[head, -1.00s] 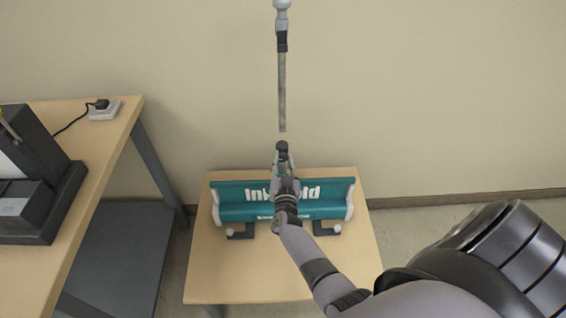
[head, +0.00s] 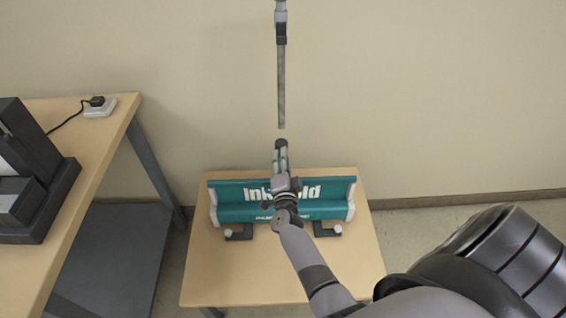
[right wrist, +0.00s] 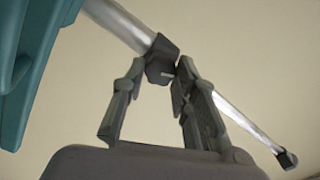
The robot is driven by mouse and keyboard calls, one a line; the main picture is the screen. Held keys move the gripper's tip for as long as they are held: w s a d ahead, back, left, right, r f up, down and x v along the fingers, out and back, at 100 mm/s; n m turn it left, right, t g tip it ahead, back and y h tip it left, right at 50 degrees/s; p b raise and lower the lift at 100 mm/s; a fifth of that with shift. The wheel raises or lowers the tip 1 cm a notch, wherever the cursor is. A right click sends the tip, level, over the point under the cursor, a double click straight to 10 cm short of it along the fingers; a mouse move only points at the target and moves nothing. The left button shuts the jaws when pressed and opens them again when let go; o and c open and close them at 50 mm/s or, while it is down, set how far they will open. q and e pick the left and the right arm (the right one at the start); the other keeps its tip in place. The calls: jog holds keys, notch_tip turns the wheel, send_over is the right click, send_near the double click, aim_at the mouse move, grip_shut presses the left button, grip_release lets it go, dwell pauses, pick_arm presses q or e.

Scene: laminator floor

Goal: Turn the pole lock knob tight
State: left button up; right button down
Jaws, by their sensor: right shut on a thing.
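The pole lock knob (right wrist: 157,75) is a small dark piece on the dark collar (right wrist: 163,55) of a silver pole (right wrist: 120,25) in the right wrist view. My right gripper (right wrist: 159,78) has one finger on each side of the knob and is shut on it. In the head view my right gripper (head: 281,160) is in front of the teal banner stand (head: 335,192), and its wrist hides the middle of the stand. The knob cannot be made out there. My left gripper is not in view.
The stand is on a small wooden table (head: 230,280). A grey rod (head: 281,95) shows above the gripper against the wall. A wooden bench (head: 75,190) with a dark machine (head: 30,185) is at the left. The small table's front is clear.

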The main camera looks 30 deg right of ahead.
jog(key=m+b, duration=0.2)
jog(key=m, duration=0.3)
jog(key=shift+f, duration=0.1)
jog(key=shift+m, duration=0.3)
dwell(0.4)
jog(key=c, duration=1.3)
grip_release()
jog(key=shift+d, duration=0.1)
